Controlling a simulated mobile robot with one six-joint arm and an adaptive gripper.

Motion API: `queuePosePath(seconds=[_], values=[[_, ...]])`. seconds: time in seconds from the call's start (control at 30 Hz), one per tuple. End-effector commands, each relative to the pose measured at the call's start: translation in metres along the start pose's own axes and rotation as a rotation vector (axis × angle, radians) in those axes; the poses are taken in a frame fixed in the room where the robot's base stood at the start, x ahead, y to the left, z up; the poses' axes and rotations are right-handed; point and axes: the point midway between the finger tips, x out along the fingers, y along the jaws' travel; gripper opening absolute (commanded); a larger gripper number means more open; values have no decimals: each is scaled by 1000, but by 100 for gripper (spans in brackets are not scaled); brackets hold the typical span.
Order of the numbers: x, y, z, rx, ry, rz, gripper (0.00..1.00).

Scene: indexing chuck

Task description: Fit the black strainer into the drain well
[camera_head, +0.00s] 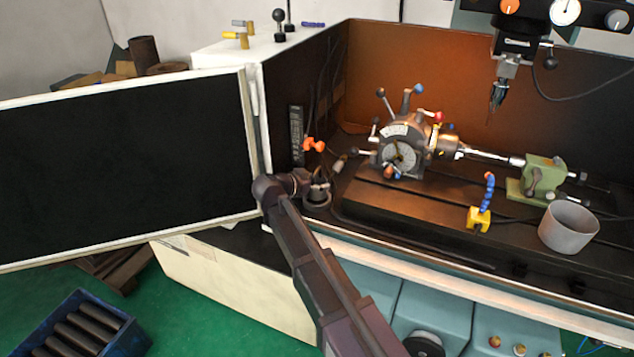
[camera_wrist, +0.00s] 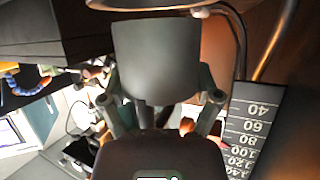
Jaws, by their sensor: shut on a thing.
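A dark grey, smooth-sided cup shape, which I take to be the black strainer (camera_wrist: 156,58), fills the upper middle of the wrist view. My gripper (camera_wrist: 160,105) is shut on it, with one finger at each side. In the head view my gripper (camera_head: 316,184) is low in the left front corner of the machine enclosure, beside the open door. The strainer is hard to tell from my gripper there. A pale curved rim (camera_wrist: 150,6) crosses the top of the wrist view beyond the strainer; I cannot tell whether it is the drain well or whether they touch.
A black scale with white numbers (camera_wrist: 255,125) stands close by on the right in the wrist view. An orange-handled valve (camera_head: 313,145) is just behind my gripper. The indexing chuck (camera_head: 400,150), bed and grey cup (camera_head: 568,228) lie to the right. The open door (camera_head: 125,165) is left.

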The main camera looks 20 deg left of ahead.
Motion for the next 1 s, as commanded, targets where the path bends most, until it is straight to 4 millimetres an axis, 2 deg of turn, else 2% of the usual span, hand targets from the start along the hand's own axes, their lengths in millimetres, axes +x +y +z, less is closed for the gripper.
queuePosePath(seconds=[1.0], values=[[8,0,17,0,0,1,31]])
